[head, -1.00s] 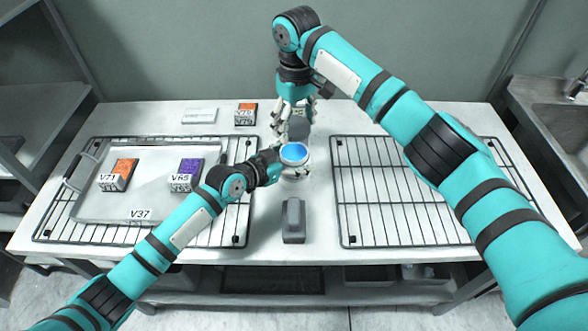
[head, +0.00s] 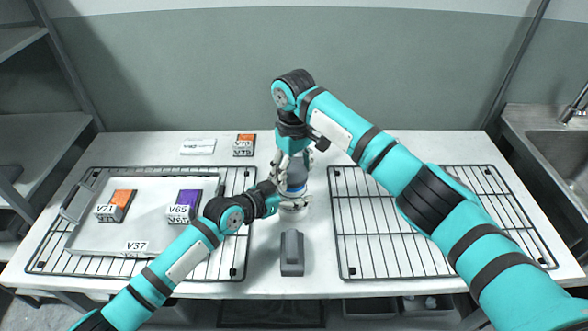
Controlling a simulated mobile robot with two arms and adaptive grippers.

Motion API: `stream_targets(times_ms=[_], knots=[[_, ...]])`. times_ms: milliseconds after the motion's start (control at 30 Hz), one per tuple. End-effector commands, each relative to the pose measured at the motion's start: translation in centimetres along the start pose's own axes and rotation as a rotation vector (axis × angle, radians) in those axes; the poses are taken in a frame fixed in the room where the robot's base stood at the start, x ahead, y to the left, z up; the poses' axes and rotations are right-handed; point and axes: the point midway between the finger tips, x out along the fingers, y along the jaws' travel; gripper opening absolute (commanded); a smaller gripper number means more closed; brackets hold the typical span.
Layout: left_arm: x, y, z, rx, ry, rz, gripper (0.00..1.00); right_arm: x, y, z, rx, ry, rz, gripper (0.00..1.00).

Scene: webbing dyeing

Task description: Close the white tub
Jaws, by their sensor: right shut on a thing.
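The white tub (head: 293,196) stands at the table's middle, between the two racks, mostly hidden by my grippers. A thin blue band of its contents or rim shows near its top. My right gripper (head: 296,160) points down from above and is shut on a grey round lid (head: 297,174), which is over the tub's mouth. I cannot tell whether the lid touches the rim. My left gripper (head: 290,202) comes in from the left, low down, with its fingers around the tub's side.
A dark grey block-shaped object (head: 292,254) stands in front of the tub. A tray (head: 150,190) with orange and purple labelled boxes lies on the left rack. The right rack (head: 400,235) is empty. A label card (head: 198,146) and an orange-topped box (head: 244,145) are at the back.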

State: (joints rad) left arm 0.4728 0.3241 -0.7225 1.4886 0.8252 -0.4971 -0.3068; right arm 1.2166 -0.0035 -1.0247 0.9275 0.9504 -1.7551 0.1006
Motion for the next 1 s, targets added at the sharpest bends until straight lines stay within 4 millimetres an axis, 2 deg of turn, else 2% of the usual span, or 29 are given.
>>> stream_targets(times_ms=[400, 1000], knots=[[0.0, 0.1, 0.2, -0.002, -0.004, 0.001, 0.22, 1.8, 0.0, 0.0, -0.001, -0.001, -0.001, 0.53], [0.0, 0.1, 0.2, -0.002, -0.005, 0.001, 0.22, 1.9, 0.0, 0.0, -0.001, 0.000, 0.000, 0.53]])
